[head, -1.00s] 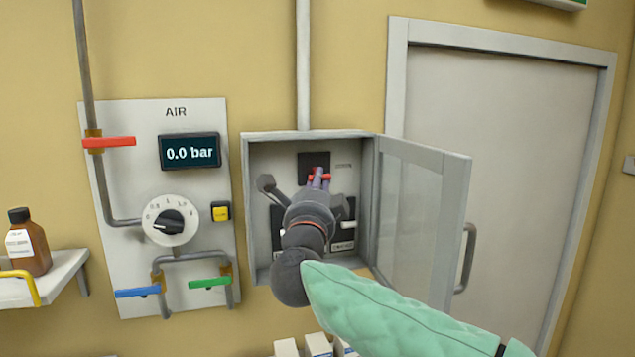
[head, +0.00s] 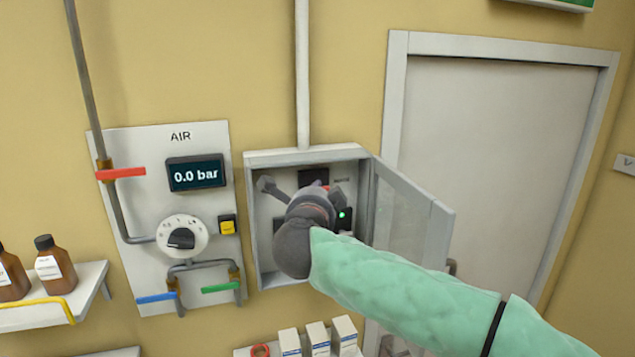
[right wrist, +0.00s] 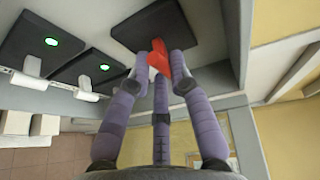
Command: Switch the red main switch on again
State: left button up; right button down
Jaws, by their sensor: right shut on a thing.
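The red main switch (right wrist: 176,68) sits on a dark square plate (right wrist: 148,27) at the top of the open wall cabinet (head: 307,153). In the head view it is mostly hidden behind my right gripper (head: 318,192), with only a bit of red showing. In the right wrist view my right gripper (right wrist: 164,62) is shut on the red handle, with its purple fingers around it. A green light (head: 342,214) glows in the cabinet. The wrist view shows two lit green lamps (right wrist: 51,41) on the dark modules. My left gripper is out of view.
The glazed cabinet door (head: 408,212) stands open to the right, close to my right arm. The air panel (head: 135,200) at left reads 0.0 bar. A shelf (head: 95,282) with brown bottles is further left. Small white boxes (head: 317,338) stand below the cabinet.

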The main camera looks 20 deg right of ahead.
jog(key=shift+r+n+g+y, duration=0.3)
jog(key=shift+r+g, duration=0.15)
jog(key=shift+g, duration=0.25)
jog(key=shift+w+r+g, duration=0.1)
jog(key=shift+g, duration=0.2)
jog(key=c, duration=1.1)
grip_release()
jog(key=v, duration=1.2)
